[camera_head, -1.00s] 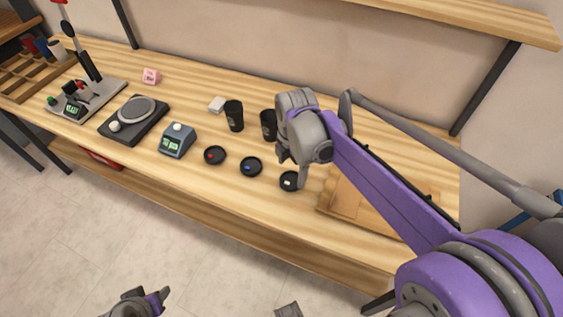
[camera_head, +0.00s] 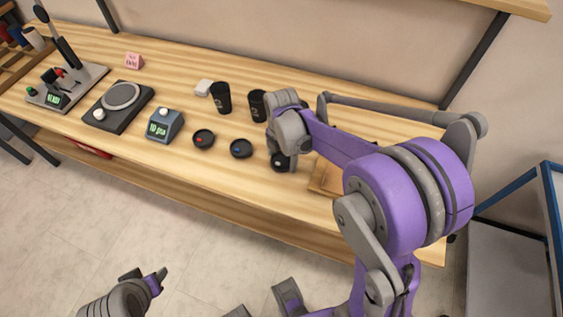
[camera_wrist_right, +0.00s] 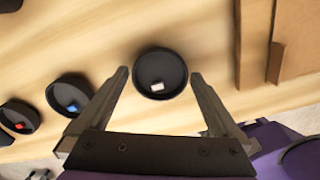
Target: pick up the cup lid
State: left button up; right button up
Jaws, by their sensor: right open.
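Three round black cup lids lie in a row on the wooden table: one with a red mark (camera_head: 203,138), one with a blue mark (camera_head: 241,148) and one with a white mark (camera_wrist_right: 158,76). My right gripper (camera_wrist_right: 160,78) is open, with its fingers on either side of the white-marked lid in the right wrist view. In the head view my right gripper (camera_head: 283,162) is over that lid and partly covers it. I cannot tell how far above it the fingertips are. My left gripper (camera_head: 157,278) is low at the left, away from the table.
Two black cups (camera_head: 221,98) (camera_head: 257,104) stand behind the lids. A wooden board (camera_head: 325,178) lies close to the right of the gripper. A blue-grey device with a green display (camera_head: 164,126) and a dark plate device (camera_head: 118,106) are to the left.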

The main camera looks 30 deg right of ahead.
jog(key=shift+f, duration=0.3)
jog(key=c, duration=1.1)
jog(key=shift+r, duration=0.1)
